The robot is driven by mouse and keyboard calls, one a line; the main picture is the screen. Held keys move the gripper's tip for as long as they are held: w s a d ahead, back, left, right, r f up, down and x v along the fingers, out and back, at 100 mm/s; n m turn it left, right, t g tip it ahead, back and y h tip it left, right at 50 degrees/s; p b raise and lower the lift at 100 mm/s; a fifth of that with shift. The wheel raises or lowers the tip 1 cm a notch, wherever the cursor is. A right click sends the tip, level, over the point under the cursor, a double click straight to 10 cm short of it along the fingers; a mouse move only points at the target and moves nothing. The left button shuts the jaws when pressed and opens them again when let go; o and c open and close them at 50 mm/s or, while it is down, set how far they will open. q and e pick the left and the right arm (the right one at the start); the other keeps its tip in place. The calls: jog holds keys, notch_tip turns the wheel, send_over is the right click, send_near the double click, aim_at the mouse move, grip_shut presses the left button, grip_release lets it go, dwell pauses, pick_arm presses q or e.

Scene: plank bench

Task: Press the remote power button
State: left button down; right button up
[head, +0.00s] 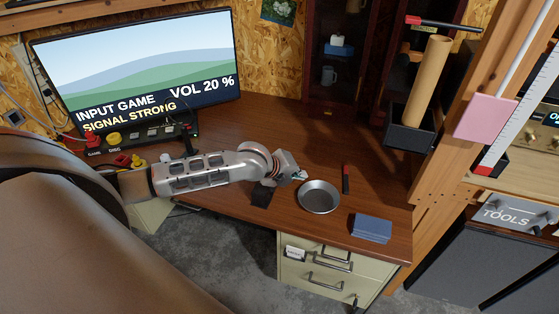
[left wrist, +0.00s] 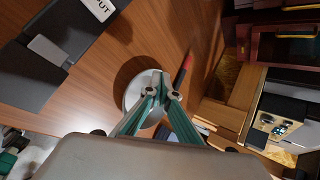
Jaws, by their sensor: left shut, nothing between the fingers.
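A dark slab (head: 262,196) lies near the front edge of the bench, partly under my left gripper. In the left wrist view a dark slab (left wrist: 75,35) with a grey button and a pale label ending in "PUT" fills the upper left. It looks like the remote, but no power mark can be read. My left gripper (head: 303,176) is shut and empty, just right of the slab and beside the metal bowl (head: 319,197). In the left wrist view its fingertips (left wrist: 162,92) meet in front of the bowl (left wrist: 133,92). My right gripper is not in view.
A lit screen (head: 140,60) stands at the back left, with a button console (head: 150,140) below it. A red and black marker (head: 346,178) and a blue stack (head: 371,228) lie right of the bowl. A tube holder (head: 408,135) stands at the right. The bench middle is clear.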

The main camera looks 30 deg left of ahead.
pick_arm(q)
jog(key=w+a+r+m+y, duration=0.1)
jog(key=w+a+r, duration=0.2)
jog(key=a, duration=0.3)
jog(key=w+a+r+m, duration=0.1)
jog(key=w+a+r, duration=0.2)
jog(key=a, duration=0.4)
jog(key=shift+r+y, duration=0.3)
jog(key=shift+y, duration=0.1)
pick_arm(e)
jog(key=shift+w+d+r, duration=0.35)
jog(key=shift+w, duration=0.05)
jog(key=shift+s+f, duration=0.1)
pick_arm(q)
notch_tip(320, 180, down, 8)
jog(key=b, duration=0.5)
jog(key=shift+r, duration=0.2)
jog(key=shift+f, duration=0.6)
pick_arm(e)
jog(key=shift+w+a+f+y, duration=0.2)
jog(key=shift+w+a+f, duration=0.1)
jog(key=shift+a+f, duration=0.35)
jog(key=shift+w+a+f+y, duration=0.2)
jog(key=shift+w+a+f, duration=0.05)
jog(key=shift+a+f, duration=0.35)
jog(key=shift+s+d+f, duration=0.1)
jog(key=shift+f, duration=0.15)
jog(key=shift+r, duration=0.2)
